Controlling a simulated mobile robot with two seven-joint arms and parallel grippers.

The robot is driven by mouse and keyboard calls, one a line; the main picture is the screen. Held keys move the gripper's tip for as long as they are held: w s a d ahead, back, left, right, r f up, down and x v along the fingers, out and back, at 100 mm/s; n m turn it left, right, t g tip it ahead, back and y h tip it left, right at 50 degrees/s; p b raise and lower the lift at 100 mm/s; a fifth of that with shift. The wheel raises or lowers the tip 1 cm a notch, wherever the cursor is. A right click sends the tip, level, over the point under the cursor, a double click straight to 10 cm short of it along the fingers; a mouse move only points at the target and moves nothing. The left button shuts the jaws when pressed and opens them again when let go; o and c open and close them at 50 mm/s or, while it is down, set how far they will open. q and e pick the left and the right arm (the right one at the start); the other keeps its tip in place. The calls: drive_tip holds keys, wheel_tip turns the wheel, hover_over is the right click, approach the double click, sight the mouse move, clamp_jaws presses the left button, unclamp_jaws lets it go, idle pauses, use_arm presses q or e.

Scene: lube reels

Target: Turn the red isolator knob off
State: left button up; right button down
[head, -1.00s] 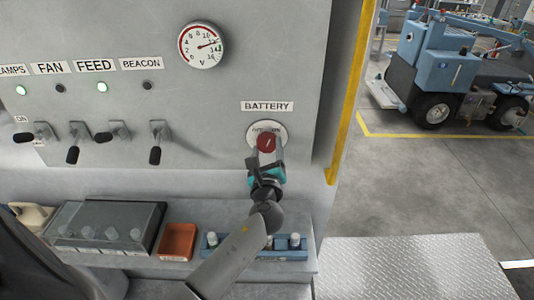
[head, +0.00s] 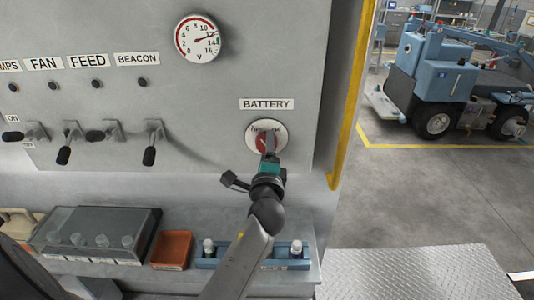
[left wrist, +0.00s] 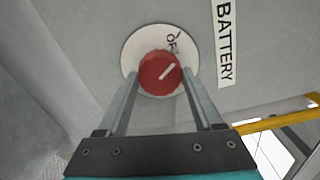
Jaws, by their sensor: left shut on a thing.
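The red isolator knob (head: 264,140) sits on a round white plate below the BATTERY label (head: 267,104), near the panel's right edge. My left gripper (head: 268,144) reaches up to it from below and is shut on it. In the left wrist view the red knob (left wrist: 158,72) lies between the two fingers of my left gripper (left wrist: 160,80). Its white line slants there, with part of the word "OFF" showing on the plate above right. The fingers partly cover the plate's lettering in the head view. My right gripper is not in view.
Toggle switches (head: 150,155) and small dark indicators line the panel's left, below a round voltmeter (head: 198,38). A shelf below holds a clear-lidded box (head: 100,235), a red-brown tray (head: 171,250) and a blue holder (head: 210,262). A yellow rail (head: 352,110) edges the panel's right.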

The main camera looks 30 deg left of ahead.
use_arm(q)
drive_tip(key=shift+n+b, duration=0.35)
drive_tip(key=shift+n, duration=0.75)
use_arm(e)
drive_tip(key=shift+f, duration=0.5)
use_arm(q)
drive_tip(key=o, duration=1.4)
drive_tip(key=shift+c, duration=0.2)
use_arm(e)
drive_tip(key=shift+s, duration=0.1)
